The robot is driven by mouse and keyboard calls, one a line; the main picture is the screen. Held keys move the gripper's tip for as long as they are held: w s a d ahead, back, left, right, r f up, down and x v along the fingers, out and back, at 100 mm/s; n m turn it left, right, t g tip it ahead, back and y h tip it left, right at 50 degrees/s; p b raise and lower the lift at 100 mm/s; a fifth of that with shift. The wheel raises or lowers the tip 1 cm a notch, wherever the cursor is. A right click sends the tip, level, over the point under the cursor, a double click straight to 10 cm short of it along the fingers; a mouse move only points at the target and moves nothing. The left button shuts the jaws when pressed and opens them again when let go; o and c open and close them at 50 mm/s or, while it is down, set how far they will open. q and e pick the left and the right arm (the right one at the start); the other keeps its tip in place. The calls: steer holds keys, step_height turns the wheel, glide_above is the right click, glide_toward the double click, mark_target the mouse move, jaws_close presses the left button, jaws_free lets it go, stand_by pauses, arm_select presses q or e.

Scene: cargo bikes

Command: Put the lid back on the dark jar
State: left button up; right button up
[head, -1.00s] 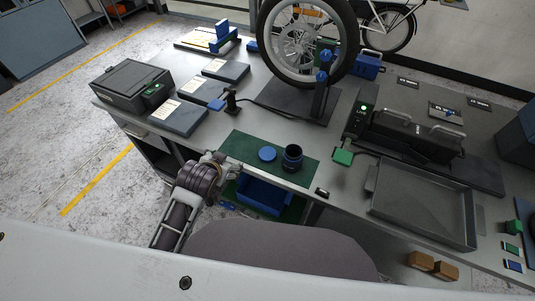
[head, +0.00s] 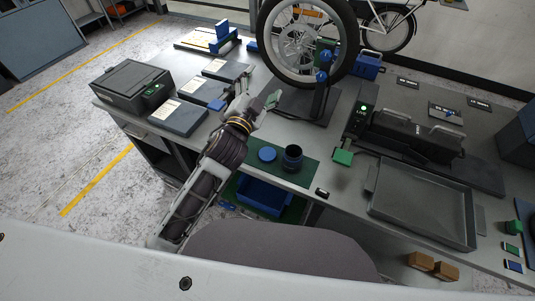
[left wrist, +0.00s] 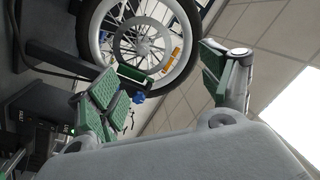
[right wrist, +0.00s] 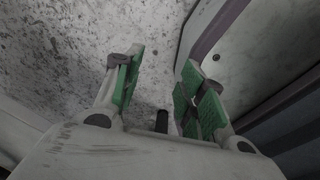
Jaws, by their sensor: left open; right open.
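The dark jar (head: 293,158) stands upright and open-topped on the green mat (head: 300,178). A round blue lid (head: 267,154) lies flat on the mat just left of the jar, apart from it. My left gripper (head: 260,90) is open and empty, raised above the bench beyond the lid. Its green-padded fingers also show in the left wrist view (left wrist: 165,82), facing the wheel. My right gripper (right wrist: 158,85) is open and empty over the speckled floor in the right wrist view. It is not in the head view.
A bike wheel (head: 308,40) on a stand is at the back. A dark case (head: 131,85) and flat boxes (head: 226,69) are at left. A grey tray (head: 422,206) is at right. A blue bin (head: 263,196) sits below the mat's front edge.

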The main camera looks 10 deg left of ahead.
arm_select(q)
steer(key=s+d+r+m+g+h, duration=0.2)
steer(key=s+d+r+m+h, duration=0.1)
steer(key=d+r+m+h, duration=0.5)
steer(key=s+d+r+m+g+h, duration=0.2)
steer(key=s+d+r+m+h, duration=0.1)
steer(key=d+r+m+h, duration=0.55)
steer(key=s+d+f+m+g, duration=0.8)
steer(key=s+m+g, duration=0.2)
steer(key=m+g, duration=0.75)
steer(key=w+a+f+m+y, duration=0.1)
steer(key=a+f+m+y, duration=0.25)
steer(key=f+y, duration=0.3)
steer(key=a+f+m+y, duration=0.2)
steer(key=f+m+y, duration=0.25)
steer(key=f, duration=0.35)
steer(key=w+a+f+t+y, duration=0.1)
steer(key=w+a+y, duration=0.3)
steer(key=a, duration=0.4)
steer(key=w+a+f+t+y, duration=0.1)
steer(key=w+a+y, duration=0.4)
steer(key=a, duration=0.4)
steer(key=shift+f+n+t, duration=0.25)
steer(key=shift+n+t, duration=0.05)
steer(key=shift+t, duration=0.05)
arm_select(e)
steer(key=shift+s+a+f, duration=0.15)
steer(key=shift+s+a, duration=0.1)
steer(key=shift+a, duration=0.3)
